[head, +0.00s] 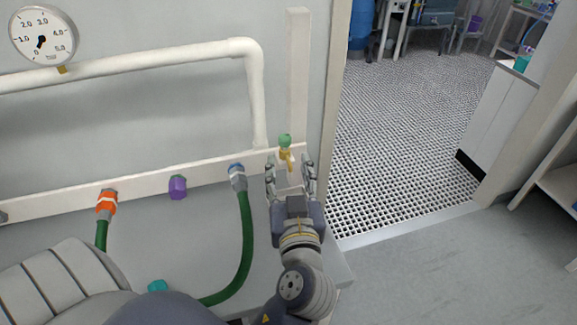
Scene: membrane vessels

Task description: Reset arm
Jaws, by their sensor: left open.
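My left gripper (289,165) is at the wall rail, with its arm reaching up from the bottom of the head view. Its two fingers are spread and point away from me. A small yellow fitting with a green knob (285,141) shows just beyond and between the fingertips. I cannot tell whether the fingers touch it. I see nothing held. My right gripper is not in view.
A purple cap (177,187) and an orange connector (106,202) sit further left. A white pipe (150,57) and gauge (43,36) are above. A doorway opens right onto grated floor (400,150).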

